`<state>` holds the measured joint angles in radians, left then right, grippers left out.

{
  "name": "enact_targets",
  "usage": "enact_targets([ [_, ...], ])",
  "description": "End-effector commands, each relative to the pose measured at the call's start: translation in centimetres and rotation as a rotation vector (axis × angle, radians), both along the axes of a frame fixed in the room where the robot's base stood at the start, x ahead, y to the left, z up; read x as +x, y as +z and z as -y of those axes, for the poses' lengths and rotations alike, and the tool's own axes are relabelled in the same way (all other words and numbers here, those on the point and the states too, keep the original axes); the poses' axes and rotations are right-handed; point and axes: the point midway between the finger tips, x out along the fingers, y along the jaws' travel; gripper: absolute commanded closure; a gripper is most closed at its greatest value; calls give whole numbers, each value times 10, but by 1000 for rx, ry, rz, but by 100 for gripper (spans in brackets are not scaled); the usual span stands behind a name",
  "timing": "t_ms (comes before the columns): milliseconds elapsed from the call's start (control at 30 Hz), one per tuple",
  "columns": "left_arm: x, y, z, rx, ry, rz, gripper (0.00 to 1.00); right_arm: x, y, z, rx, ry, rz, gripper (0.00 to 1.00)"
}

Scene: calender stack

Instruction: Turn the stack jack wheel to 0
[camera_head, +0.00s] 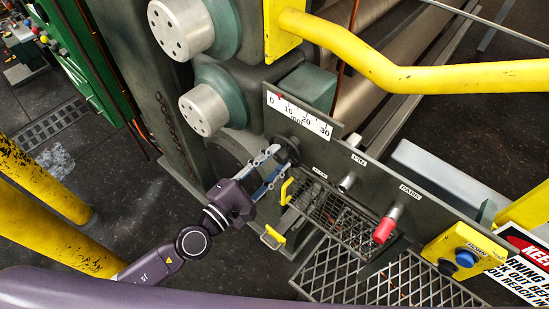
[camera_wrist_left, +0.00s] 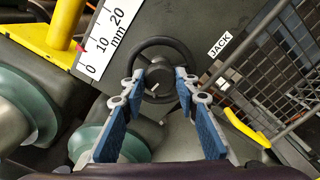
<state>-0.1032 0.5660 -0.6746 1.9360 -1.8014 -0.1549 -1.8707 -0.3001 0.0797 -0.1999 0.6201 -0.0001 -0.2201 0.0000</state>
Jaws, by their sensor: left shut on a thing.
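The black jack wheel (camera_head: 291,146) is on the grey panel below a white scale (camera_head: 312,122) marked 0 to 30 mm. In the left wrist view the wheel (camera_wrist_left: 155,41) faces me beside a JACK label (camera_wrist_left: 219,45), and the scale (camera_wrist_left: 114,25) is at upper left. A red pointer (camera_head: 279,97) is between 0 and 10; the pointer also shows in the left wrist view (camera_wrist_left: 80,46). My left gripper (camera_head: 271,162) is at the wheel, its blue-padded fingers (camera_wrist_left: 158,80) shut on it, tips at opposite sides of the rim. My right gripper is not in view.
A yellow rail (camera_head: 420,75) crosses above the panel. A red-handled PARK lever (camera_head: 386,226) and another knob (camera_head: 347,182) stick out to the right. Round rollers' ends (camera_head: 203,109) are at left.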

Motion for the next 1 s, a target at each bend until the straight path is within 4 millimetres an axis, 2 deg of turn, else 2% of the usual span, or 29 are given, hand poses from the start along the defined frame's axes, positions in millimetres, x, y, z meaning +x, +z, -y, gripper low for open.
enact_targets([
  [1000, 0, -1, 0, 780, -1, 563, 96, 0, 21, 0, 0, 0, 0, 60],
])
